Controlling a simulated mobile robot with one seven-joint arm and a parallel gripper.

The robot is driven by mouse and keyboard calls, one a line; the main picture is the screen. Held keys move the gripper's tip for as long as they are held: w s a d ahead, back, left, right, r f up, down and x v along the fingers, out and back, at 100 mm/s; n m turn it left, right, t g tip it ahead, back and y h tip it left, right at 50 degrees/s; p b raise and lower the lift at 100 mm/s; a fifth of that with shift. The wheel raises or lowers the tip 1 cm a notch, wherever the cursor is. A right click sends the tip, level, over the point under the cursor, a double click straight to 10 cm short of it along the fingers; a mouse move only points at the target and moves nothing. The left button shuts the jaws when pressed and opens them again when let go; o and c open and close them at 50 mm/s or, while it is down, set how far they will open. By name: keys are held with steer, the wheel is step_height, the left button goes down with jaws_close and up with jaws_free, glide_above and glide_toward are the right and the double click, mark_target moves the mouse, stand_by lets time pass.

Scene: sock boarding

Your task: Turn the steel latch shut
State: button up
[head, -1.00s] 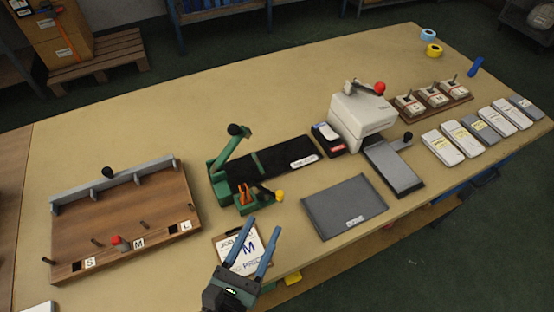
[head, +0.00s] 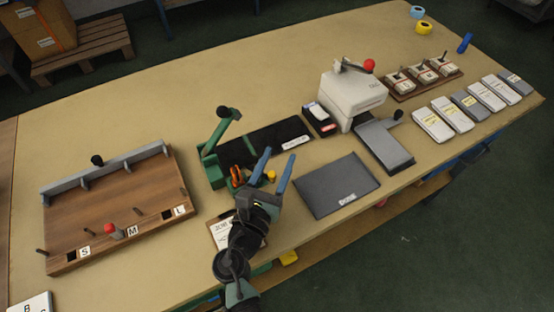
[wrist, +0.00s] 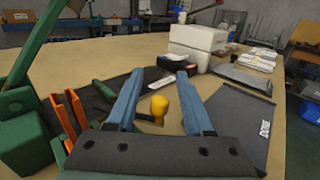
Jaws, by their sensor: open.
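No part is clearly labelled as the latch. A short lever with a yellow knob (head: 271,176) stands at the front right of the green fixture (head: 212,168); whether it is steel is hard to tell. In the wrist view the yellow knob (wrist: 159,106) shows between my two blue fingers, its dark lever partly hidden. My gripper (head: 278,160) is open and empty beside the fixture; contact with the knob cannot be told. Orange parts (wrist: 68,112) sit on the fixture, left of my fingers. The green arm (head: 221,124) with a black knob stands raised.
A wooden board (head: 120,205) with pegs stands left. A job card (head: 220,233) lies partly under my arm.

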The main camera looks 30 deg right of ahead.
jaws_close()
